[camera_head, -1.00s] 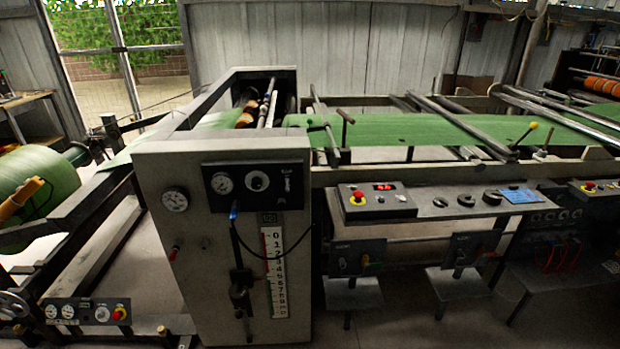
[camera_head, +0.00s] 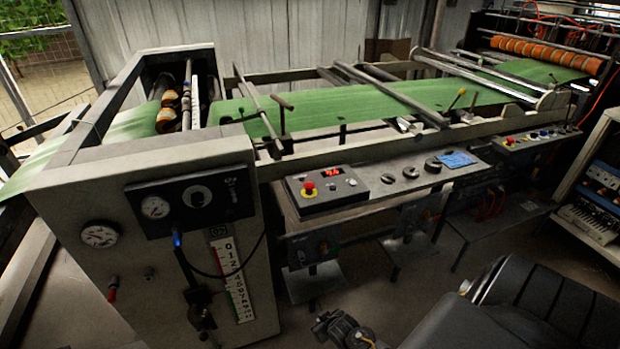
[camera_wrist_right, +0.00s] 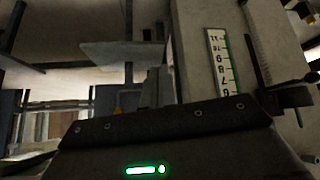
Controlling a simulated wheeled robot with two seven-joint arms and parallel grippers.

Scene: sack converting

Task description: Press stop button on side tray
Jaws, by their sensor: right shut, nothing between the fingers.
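A dark control box (camera_head: 328,190) sits on the side tray (camera_head: 425,178) along the front of the machine. My right gripper (camera_head: 338,328) is shut and empty at the bottom of the head view, below and apart from the tray, over the floor. Its fingertips are small and dark there. The button is not seen in the right wrist view. My left gripper is not in view.
A grey cabinet (camera_head: 160,250) with gauges and a numbered scale (camera_head: 231,280) stands left of the tray; the scale also shows in the wrist view (camera_wrist_right: 220,62). Black knobs and a blue pad (camera_head: 457,160) lie on the tray. A second control box (camera_head: 537,138) is farther right.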

